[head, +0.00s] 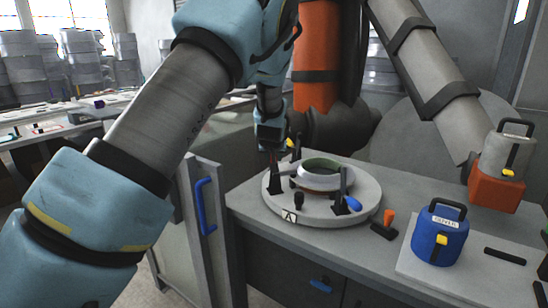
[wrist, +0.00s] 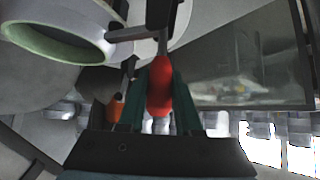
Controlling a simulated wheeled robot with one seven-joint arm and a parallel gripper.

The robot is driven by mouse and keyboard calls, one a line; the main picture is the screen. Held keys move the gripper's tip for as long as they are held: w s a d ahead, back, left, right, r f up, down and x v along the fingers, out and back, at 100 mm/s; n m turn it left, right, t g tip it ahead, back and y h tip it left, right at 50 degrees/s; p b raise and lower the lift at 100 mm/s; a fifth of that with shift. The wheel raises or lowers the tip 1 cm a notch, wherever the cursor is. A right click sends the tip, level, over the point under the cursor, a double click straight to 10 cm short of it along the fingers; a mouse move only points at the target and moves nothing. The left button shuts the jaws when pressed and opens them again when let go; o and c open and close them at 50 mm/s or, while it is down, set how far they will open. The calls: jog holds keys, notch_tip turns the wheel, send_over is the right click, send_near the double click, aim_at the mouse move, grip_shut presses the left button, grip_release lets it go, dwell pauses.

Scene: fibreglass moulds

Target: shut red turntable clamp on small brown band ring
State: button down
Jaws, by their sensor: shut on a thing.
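The ring (head: 318,182) lies on the round grey turntable (head: 365,208); it is pale green inside with a brownish lower edge. It also shows at the upper left of the wrist view (wrist: 62,48). The red clamp handle (wrist: 160,88) stands between the green fingers of my gripper (wrist: 162,75), which is shut on it. A dark clamp arm (wrist: 127,33) reaches from above the handle to the ring's edge; whether it touches cannot be told. In the head view my gripper (head: 272,152) is at the turntable's left rim, and the red handle is mostly hidden.
A blue canister (head: 436,238) stands on a pale board at right. A cabinet door with a blue handle (head: 205,205) stands open at left.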

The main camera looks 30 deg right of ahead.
jog(key=c, duration=0.6)
grip_release()
jog(key=b+v, duration=0.2)
jog(key=v, duration=0.8)
jog(key=shift+s+a+r+b, duration=0.2)
jog(key=shift+s+b, duration=0.1)
jog(key=shift+b, duration=0.05)
jog(key=w+a+f+n+g+y, duration=0.15)
jog(key=a+f, duration=0.25)
jog(key=a, duration=0.9)
jog(key=s+a+f+n+g+y, duration=0.1)
jog(key=s+a+f+g, duration=0.1)
jog(key=s+a, duration=0.7)
jog(key=s+a+f+n+g+y, duration=0.1)
jog(key=s+a, duration=0.8)
jog(key=a, duration=1)
jog(key=shift+f+n+g+y, duration=0.4)
jog(key=shift+f+g, duration=0.25)
jog(key=shift+g, duration=0.4)
